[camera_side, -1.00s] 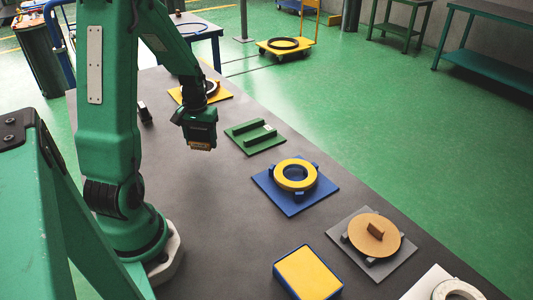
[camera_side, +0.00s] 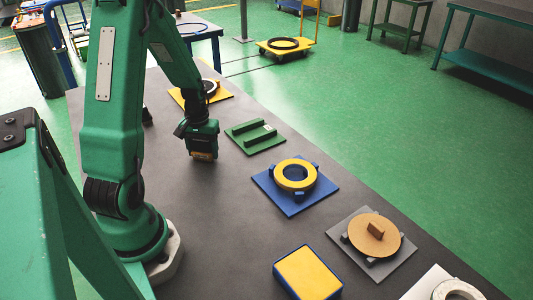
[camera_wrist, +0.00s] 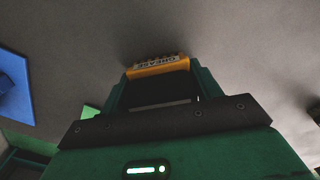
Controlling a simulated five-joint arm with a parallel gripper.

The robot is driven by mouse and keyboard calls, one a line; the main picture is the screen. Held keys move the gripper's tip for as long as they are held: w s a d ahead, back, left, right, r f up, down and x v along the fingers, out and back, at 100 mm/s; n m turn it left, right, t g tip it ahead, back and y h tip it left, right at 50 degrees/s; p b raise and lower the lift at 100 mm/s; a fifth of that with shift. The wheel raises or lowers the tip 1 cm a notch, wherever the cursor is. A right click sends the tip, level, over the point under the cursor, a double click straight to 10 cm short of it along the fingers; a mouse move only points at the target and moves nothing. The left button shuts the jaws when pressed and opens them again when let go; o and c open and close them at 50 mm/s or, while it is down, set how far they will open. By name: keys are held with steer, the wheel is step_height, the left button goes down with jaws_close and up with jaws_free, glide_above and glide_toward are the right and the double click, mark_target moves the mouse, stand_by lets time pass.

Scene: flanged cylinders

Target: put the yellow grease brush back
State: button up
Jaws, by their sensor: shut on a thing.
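My gripper (camera_side: 202,150) is shut on the yellow grease brush (camera_side: 202,157), which shows as a small yellow-orange strip under the jaws, low over the dark table. In the wrist view the brush (camera_wrist: 157,66) is a yellow block with dark lettering across the far end of my gripper. Most of the brush is hidden by the jaws, and I cannot tell whether it touches the table. A green plate with two raised green bars (camera_side: 256,146) lies just right of my gripper, apart from it, with nothing yellow on it.
A blue plate (camera_side: 282,203) with a yellow ring (camera_side: 296,175) and a grey plate (camera_side: 391,264) with a tan disc (camera_side: 374,236) lie toward the front right. A yellow-topped blue block (camera_side: 309,271) sits near the front. An orange plate (camera_side: 219,96) lies behind. The table's middle (camera_side: 220,220) is clear.

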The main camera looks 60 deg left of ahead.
steer(key=o, duration=0.9)
step_height(320, 180, up, 12)
steer(key=shift+r, duration=0.1)
stand_by(0.3)
stand_by(0.5)
steer(key=w+d+r+m+t+y, duration=0.1)
steer(key=d+r+m, duration=0.1)
steer(key=d+r, duration=0.35)
steer(key=d+r+m+t, duration=0.2)
steer(key=d+r, duration=0.1)
steer(key=d, duration=0.5)
steer(key=shift+s+d+r+m+t+h, duration=0.15)
steer(key=shift+s+d+r+m+t, duration=0.55)
steer(key=shift+d, duration=1.2)
steer(key=shift+s+d+r+m+t+h, duration=0.2)
steer(key=shift+s+d+r+m, duration=0.25)
steer(key=shift+s+d+m, duration=1)
steer(key=shift+s+d+r+m+t+h, duration=0.15)
steer(key=shift+s+d+r+m+t, duration=0.35)
steer(key=shift+d, duration=1.85)
